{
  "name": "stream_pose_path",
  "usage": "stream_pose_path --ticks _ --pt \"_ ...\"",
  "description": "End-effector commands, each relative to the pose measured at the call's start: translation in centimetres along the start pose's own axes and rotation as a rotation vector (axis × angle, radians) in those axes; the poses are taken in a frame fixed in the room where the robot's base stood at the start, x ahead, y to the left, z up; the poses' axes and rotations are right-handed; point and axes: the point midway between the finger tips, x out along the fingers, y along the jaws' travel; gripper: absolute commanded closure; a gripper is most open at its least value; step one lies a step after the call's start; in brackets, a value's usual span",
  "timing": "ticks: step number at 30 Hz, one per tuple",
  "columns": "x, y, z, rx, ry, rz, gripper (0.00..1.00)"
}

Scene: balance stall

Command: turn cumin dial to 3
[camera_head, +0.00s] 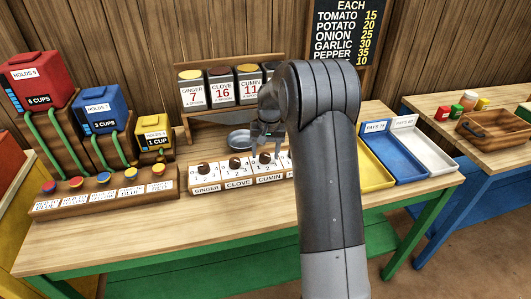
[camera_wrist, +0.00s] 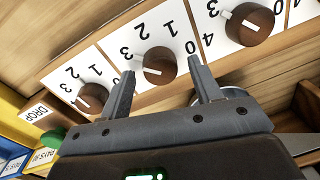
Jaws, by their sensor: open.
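The cumin dial (camera_head: 264,158) is a dark round knob with a white pointer line, on a white numbered plate above the CUMIN label. My gripper (camera_head: 267,154) is open over this dial, with one finger on each side. In the wrist view, the cumin dial (camera_wrist: 163,68) sits between the two open fingers (camera_wrist: 161,84), slightly beyond the tips. Its pointer is toward the left there, on the side of the 3; the exact number is hard to tell. I cannot tell whether the fingers touch the knob.
The clove dial (camera_head: 235,163) and ginger dial (camera_head: 203,168) stand left of it. Another dial (camera_wrist: 92,98) is close to one finger. A metal bowl (camera_head: 240,139) stands behind the dial panel. Spice bins stand further back; a yellow tray (camera_head: 376,183) is at right.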

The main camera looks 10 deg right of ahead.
Motion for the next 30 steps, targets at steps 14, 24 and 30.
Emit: stream_pose_path --ticks 14,24,30 --pt "-8.8 0.0 -0.1 0.001 0.003 0.000 0.42" --pt "-10.2 0.0 0.0 0.001 0.001 0.000 0.42" --pt "-10.3 0.0 0.1 0.000 0.003 0.000 0.42"
